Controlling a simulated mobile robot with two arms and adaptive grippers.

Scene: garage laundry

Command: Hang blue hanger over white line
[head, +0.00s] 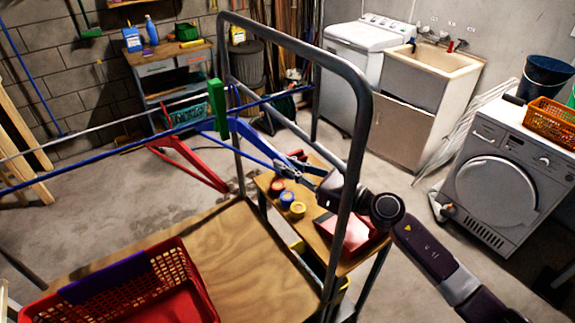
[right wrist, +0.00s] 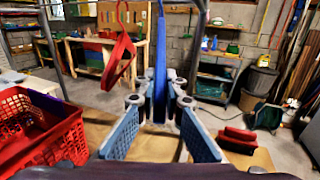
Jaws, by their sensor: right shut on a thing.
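The blue hanger (head: 243,131) is in my right gripper (head: 308,174), which is shut on its right end beside the metal rack. Its hook rises near the lines, close to a green block (head: 217,104); I cannot tell whether the hook touches a line. In the right wrist view the blue hanger (right wrist: 160,65) stands edge-on between the fingers (right wrist: 160,118). The white line (head: 105,126) runs across the rack behind the blue line (head: 100,158). A red hanger (head: 187,160) hangs left of the blue one. My left gripper is not in view.
The grey rack frame (head: 359,130) stands close to my right arm. Below are a wooden board (head: 240,262), a red basket (head: 190,285) and a small table (head: 318,238) with several coloured rolls. A washer (head: 350,60), sink (head: 435,62) and dryer (head: 500,180) stand beyond.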

